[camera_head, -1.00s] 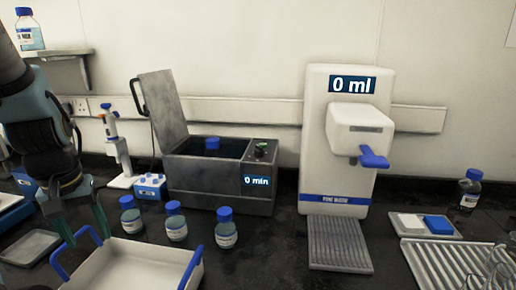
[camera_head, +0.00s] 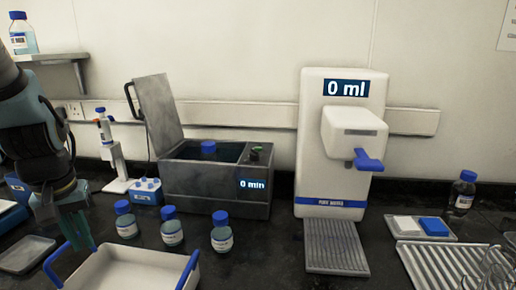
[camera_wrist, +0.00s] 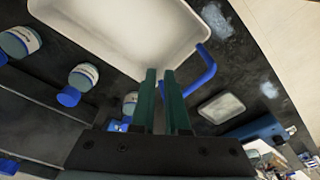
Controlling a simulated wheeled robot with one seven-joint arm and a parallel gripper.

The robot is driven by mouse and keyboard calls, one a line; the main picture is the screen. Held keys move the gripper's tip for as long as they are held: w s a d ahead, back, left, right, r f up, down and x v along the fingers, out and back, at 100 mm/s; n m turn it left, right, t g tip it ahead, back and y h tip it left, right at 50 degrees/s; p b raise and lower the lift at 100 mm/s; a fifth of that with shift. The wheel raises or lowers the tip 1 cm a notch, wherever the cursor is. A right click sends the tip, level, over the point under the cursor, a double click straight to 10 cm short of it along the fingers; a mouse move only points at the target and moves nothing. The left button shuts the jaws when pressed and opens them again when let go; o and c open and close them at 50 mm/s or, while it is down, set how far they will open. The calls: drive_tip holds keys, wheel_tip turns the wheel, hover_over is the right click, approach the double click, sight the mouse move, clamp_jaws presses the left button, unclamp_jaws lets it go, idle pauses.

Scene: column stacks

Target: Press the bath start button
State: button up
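The bath (camera_head: 205,183) is a grey metal box with its lid (camera_head: 158,108) raised at the back left. A small dark, greenish button (camera_head: 255,150) sits on its top right corner, above a display (camera_head: 252,184) reading "0 min". A blue cap (camera_head: 208,147) shows inside the bath. My gripper (camera_head: 78,242) is at the left, pointing down near the white tray's left handle, well away from the button. In the wrist view its two green fingers (camera_wrist: 160,72) are almost together with a thin gap and nothing between them.
A white tray (camera_head: 128,268) with blue handles lies in front. Several blue-capped bottles (camera_head: 171,228) stand between it and the bath. A blue box (camera_head: 146,192) and pipette stand (camera_head: 116,186) are left of the bath. A white dispenser (camera_head: 318,150) reading "0 ml" stands right.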

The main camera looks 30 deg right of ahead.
clamp_jaws()
idle(0.8)
drive_tip(key=w+d+r+m+t, duration=0.1)
drive_tip(key=w+d+r+m, duration=0.15)
drive_tip(key=w+d, duration=0.35)
drive_tip(key=w+d+r+m+t+h+b, duration=0.1)
drive_tip(key=w+d+r+m, duration=0.15)
drive_tip(key=d, duration=0.55)
drive_tip(key=w+d+r+m+t, duration=0.1)
drive_tip(key=w+d+r+m, duration=0.15)
drive_tip(key=w+d, duration=0.4)
drive_tip(key=s+d+r+m+t+h, duration=0.1)
drive_tip(key=d+r+m, duration=0.1)
drive_tip(key=d, duration=0.7)
drive_tip(key=s+d+r+m+t+h+b, duration=0.1)
drive_tip(key=d+r+m, duration=0.2)
drive_tip(key=d, duration=0.6)
drive_tip(key=s+d+r+m+t+h, duration=0.1)
drive_tip(key=s+d+r+m+h, duration=0.1)
drive_tip(key=d+r, duration=0.3)
drive_tip(key=d, duration=0.4)
drive_tip(key=shift+f, duration=0.15)
